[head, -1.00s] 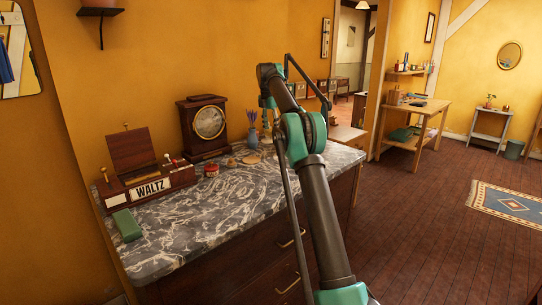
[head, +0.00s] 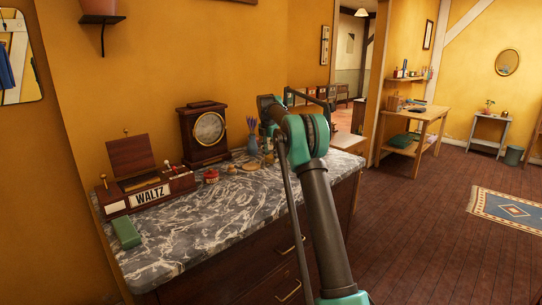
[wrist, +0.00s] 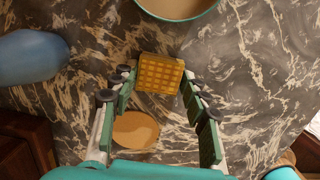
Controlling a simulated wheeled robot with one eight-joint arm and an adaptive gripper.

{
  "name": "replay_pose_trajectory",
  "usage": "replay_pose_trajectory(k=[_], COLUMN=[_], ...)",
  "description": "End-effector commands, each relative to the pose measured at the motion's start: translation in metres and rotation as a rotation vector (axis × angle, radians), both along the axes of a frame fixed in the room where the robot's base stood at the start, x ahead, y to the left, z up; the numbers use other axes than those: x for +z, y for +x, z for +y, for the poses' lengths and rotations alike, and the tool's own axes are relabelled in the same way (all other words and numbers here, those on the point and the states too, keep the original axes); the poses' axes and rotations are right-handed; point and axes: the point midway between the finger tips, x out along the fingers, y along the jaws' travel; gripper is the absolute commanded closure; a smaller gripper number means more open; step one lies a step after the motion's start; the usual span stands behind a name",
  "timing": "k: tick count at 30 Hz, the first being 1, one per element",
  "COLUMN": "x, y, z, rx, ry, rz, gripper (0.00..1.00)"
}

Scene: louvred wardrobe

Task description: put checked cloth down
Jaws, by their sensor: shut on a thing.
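The checked cloth (wrist: 160,73) is a small yellow-brown folded square with a grid pattern, seen in the wrist view. My gripper (wrist: 160,84) is shut on it, with one green-padded finger at each side. The cloth is over the grey marbled counter top (wrist: 255,75); I cannot tell whether it touches it.
In the wrist view a round tan disc (wrist: 135,130) lies between the fingers, a blue vase (wrist: 30,57) is left and a teal-rimmed bowl (wrist: 178,14) is above. A clock (head: 205,133), a WALTZ box (head: 150,195) and a green block (head: 126,232) stand on the top.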

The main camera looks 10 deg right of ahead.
Motion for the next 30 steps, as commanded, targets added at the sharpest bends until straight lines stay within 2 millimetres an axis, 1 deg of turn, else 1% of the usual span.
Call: replay_pose_trajectory(k=[10,11,15,25,28,30], x=[-0.003,-0.003,-0.003,-0.004,0.004,0.014], y=[0.0,0.0,0.0,0.0,-0.004,-0.009], z=[0.0,0.0,0.0,0.0,0.004,0.009], rx=[0.0,0.0,0.0,0.0,0.0,-0.002], ry=[0.0,0.0,0.0,0.0,0.0,0.0], rz=[0.0,0.0,0.0,0.0,0.0,0.0], gripper=[0.86,0.52,0.35,0.34,0.34,0.34])
